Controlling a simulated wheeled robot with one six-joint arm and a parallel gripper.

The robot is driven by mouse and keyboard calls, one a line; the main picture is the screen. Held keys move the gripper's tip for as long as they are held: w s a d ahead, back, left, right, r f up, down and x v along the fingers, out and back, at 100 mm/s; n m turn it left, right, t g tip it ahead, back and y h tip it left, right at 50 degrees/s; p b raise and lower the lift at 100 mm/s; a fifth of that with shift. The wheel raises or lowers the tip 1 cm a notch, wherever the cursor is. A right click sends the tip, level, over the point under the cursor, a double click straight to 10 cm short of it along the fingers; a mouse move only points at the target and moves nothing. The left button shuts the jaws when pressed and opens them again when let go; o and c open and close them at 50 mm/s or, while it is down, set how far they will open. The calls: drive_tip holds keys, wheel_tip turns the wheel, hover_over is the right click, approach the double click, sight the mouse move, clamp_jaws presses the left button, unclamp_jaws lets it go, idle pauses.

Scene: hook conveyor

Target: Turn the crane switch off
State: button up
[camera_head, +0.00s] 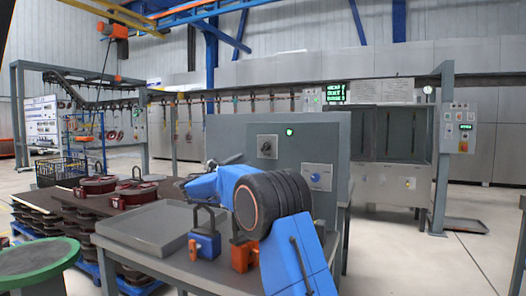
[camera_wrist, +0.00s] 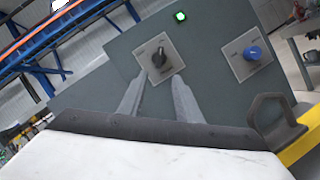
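A grey control panel (camera_head: 325,135) stands at the back of the workbench. It carries a black rotary knob (camera_head: 266,146) on a pale plate, a lit green lamp (camera_head: 290,132) and a blue knob (camera_head: 315,177) on another plate. In the wrist view the black knob (camera_wrist: 159,58) lies just beyond and between the fingertips of my gripper (camera_wrist: 160,76). The fingers are apart with nothing between them; contact with the knob cannot be made out. The blue knob (camera_wrist: 252,53) is to the right, the green lamp (camera_wrist: 181,16) above. The labels are too small to read.
A blue padlock (camera_head: 205,245) and an orange padlock (camera_head: 243,256) stand on the bench below my arm. A grey tray (camera_head: 160,228) lies to their left. Dark red round parts (camera_head: 98,186) sit on a stack further left. Open floor is at the right.

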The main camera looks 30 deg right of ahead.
sight(264, 148)
drive_tip(key=x, duration=1.4)
drive_tip(key=shift+w+d+r, duration=0.1)
drive_tip(key=shift+d+r, duration=0.1)
drive_tip(key=shift+d, duration=0.05)
clamp_jaws()
